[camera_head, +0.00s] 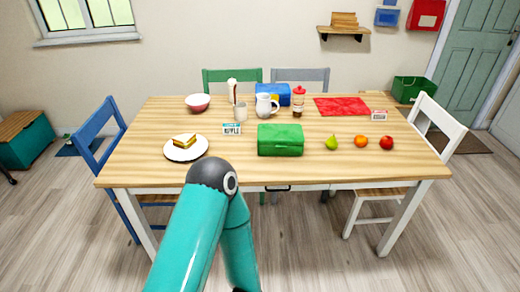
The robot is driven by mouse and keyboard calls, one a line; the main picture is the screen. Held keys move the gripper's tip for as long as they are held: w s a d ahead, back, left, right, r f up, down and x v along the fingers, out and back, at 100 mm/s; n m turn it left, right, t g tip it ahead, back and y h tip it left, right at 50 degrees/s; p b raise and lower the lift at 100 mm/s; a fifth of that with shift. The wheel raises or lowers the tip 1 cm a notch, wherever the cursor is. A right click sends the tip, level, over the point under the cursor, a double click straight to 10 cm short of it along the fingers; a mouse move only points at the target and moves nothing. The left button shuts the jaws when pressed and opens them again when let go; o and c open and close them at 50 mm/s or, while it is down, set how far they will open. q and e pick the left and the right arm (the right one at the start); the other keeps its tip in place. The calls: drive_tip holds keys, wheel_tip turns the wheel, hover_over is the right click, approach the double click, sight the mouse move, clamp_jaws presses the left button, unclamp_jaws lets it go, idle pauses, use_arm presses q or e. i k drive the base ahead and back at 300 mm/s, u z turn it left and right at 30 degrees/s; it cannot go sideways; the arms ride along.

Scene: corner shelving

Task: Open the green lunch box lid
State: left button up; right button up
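On the table (135,160), a plate with a sandwich (184,147) and a small sign (232,129) are left of the box. A white pitcher (265,106) and blue box (273,93) stand behind.

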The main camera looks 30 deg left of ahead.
sight(281, 135)
drive_tip(key=u, duration=4.25)
drive_tip(key=k, duration=0.1)
drive_tip(key=z, duration=2.55)
drive_tip(key=i, duration=0.5)
